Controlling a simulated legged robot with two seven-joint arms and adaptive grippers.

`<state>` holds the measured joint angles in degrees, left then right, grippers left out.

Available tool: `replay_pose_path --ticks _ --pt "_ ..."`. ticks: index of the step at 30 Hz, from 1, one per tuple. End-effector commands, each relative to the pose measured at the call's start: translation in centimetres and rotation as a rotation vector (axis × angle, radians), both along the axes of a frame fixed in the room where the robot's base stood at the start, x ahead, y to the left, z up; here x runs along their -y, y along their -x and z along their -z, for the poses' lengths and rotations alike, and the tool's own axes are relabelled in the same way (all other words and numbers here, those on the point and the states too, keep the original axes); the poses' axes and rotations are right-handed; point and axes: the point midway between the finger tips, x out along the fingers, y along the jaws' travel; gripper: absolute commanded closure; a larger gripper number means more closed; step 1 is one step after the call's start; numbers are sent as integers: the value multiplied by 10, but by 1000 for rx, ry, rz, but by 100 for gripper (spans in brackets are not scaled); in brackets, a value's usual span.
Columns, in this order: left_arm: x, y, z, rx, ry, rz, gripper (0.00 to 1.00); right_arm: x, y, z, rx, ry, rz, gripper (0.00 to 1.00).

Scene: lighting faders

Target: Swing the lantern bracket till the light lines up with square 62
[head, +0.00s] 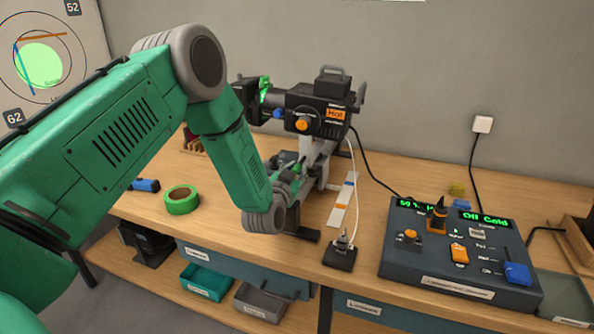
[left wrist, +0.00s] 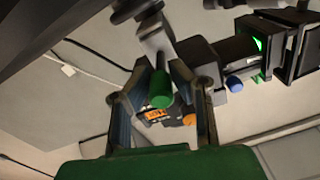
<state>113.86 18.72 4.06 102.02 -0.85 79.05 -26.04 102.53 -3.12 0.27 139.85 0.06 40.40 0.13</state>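The black lantern (head: 318,108), marked "Hot", stands on a grey bracket on the bench. Its green light spot (head: 38,65) falls on the wall board at upper left, between square 62 (head: 13,118) and square 52 (head: 72,7), on neither. My left gripper (head: 288,180) is low at the bracket, small and partly hidden by my arm. In the left wrist view its fingers (left wrist: 168,100) are apart, with a green handle (left wrist: 160,90) showing between them. I see gaps beside the handle and cannot tell whether either finger touches it. My right gripper is out of view.
A dark control console (head: 455,255) with sliders stands at right, its cable rising to a wall socket (head: 482,124). Green tape (head: 181,200), a blue item (head: 146,185) and a small black stand (head: 340,254) lie on the bench. The bench's left front is mostly clear.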

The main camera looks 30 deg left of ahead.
Motion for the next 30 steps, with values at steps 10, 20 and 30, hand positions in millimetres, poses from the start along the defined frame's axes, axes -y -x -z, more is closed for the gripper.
replay_pose_path --ticks 10,20,30 --pt "19 -6 1 2 -2 -93 100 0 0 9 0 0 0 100" --pt "26 -8 0 -1 -1 -141 100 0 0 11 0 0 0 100" --pt "25 -8 0 -1 -1 -142 62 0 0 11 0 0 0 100"
